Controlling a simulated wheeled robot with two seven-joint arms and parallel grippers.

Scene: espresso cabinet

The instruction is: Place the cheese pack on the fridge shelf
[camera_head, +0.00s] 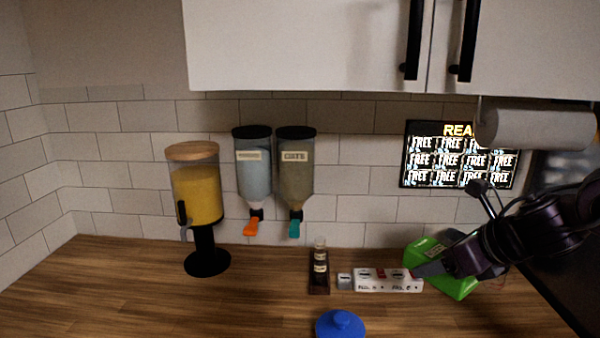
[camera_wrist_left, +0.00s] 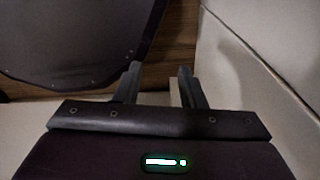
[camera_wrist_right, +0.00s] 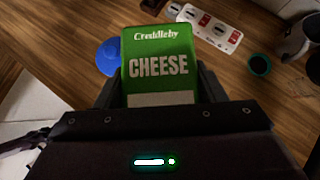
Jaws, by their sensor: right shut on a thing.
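The cheese pack is a green box with white "CHEESE" lettering, upright in the right wrist view (camera_wrist_right: 158,68). It also shows at the right of the head view (camera_head: 458,284), partly covered by my right gripper (camera_head: 428,270). My right gripper is shut on the pack, with a finger at each side of it, and holds it over the wooden counter. My left gripper (camera_wrist_left: 158,82) shows only in its wrist view, with its fingers apart and nothing seen between them. The fridge shelf is not in view.
A white power strip (camera_head: 375,287), a small bottle on a dark stand (camera_head: 319,282) and a blue lid (camera_head: 340,326) are left of the pack. A yellow-filled dispenser (camera_head: 197,195) stands farther left. Cabinets (camera_head: 305,45) hang above. The counter's left part (camera_head: 110,290) is clear.

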